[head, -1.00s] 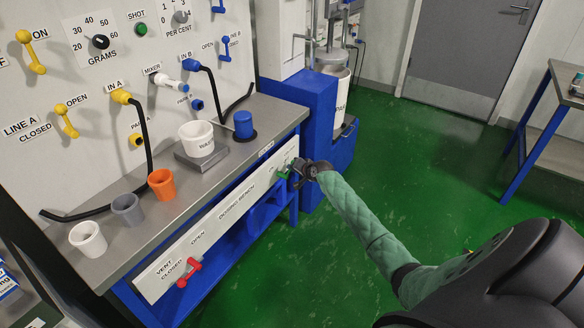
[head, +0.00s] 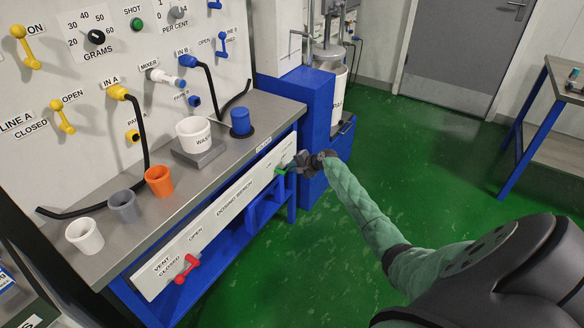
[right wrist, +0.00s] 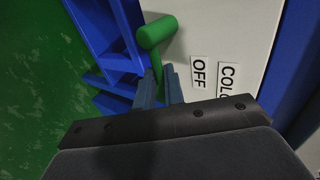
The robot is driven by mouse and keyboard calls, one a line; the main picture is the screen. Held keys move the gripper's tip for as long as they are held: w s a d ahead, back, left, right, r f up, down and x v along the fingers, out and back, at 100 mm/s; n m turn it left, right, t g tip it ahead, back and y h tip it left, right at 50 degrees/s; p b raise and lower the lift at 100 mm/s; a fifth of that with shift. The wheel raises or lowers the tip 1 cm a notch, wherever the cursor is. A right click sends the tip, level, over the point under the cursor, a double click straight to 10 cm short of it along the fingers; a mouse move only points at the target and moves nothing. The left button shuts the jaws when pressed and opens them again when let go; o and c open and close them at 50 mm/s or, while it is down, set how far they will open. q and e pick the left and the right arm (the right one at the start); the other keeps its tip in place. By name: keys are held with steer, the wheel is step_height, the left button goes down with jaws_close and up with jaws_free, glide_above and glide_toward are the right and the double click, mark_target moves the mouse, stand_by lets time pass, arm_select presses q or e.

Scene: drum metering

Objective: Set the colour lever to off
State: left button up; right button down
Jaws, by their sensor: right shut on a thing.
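The colour lever (head: 280,171) is a green handle at the right end of the white panel on the bench front. In the right wrist view its thick rounded green bar (right wrist: 156,32) shows beside the OFF label (right wrist: 198,72) and a partly cut-off colour label (right wrist: 228,84). My right gripper (head: 293,167) is at the lever. Its two fingers (right wrist: 160,86) are shut on the lever's narrow green part, which they partly hide. The exact lever angle is hard to tell. My left gripper is out of view.
A red vent lever (head: 187,268) sits at the panel's left end. The bench top (head: 192,190) holds several cups and a white waste container (head: 195,133). A blue cabinet (head: 318,105) stands just beyond the bench's right end.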

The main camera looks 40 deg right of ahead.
steer(key=shift+w+d+r, duration=0.25)
steer(key=shift+d+r, duration=0.35)
steer(key=shift+d, duration=0.1)
steer(key=c, duration=1.5)
jaws_free()
steer(key=shift+c, duration=0.2)
steer(key=shift+o, duration=0.2)
steer(key=shift+d+f, duration=0.1)
steer(key=shift+f, duration=0.55)
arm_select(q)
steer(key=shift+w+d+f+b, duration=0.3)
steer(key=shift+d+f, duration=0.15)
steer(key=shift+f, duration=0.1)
arm_select(e)
steer(key=v, duration=0.7)
steer(key=shift+s+a+r, duration=0.25)
steer(key=shift+s+r, duration=0.1)
steer(key=shift+s, duration=0.05)
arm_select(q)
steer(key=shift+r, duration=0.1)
